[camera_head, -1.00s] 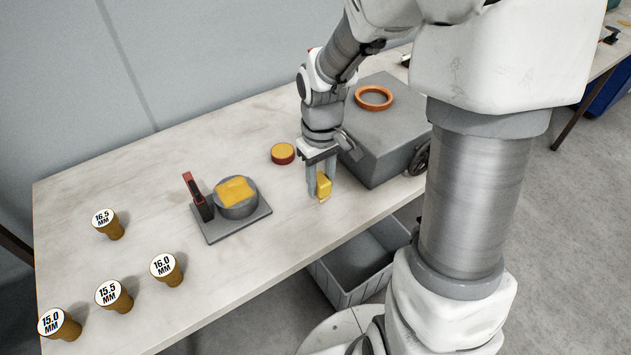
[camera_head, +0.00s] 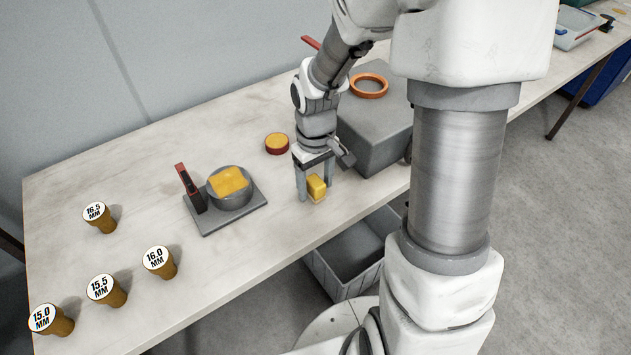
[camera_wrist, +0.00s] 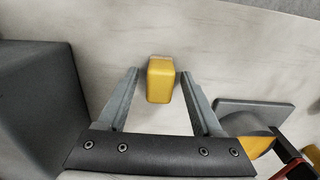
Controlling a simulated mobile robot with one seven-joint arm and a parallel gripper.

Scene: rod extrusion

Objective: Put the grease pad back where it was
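My gripper (camera_head: 315,193) is open, pointing down low over the table near its front edge. A yellow block (camera_head: 317,185) stands on the table between the fingertips; the wrist view shows it (camera_wrist: 160,84) with a gap on each side. A round red-rimmed pad with a yellow top (camera_head: 277,143) lies on the table behind and left of my gripper. I cannot tell for sure which of the two is the grease pad. A grey pot (camera_head: 232,199) holding a yellow slab (camera_head: 228,180) sits on a grey base plate left of my gripper.
A large grey box (camera_head: 375,130) with an orange ring (camera_head: 369,86) on top stands just right of my gripper. A red-handled upright tool (camera_head: 189,185) is by the pot. Several labelled brown plugs (camera_head: 159,262) stand at the left. A grey bin (camera_head: 347,267) is below the table edge.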

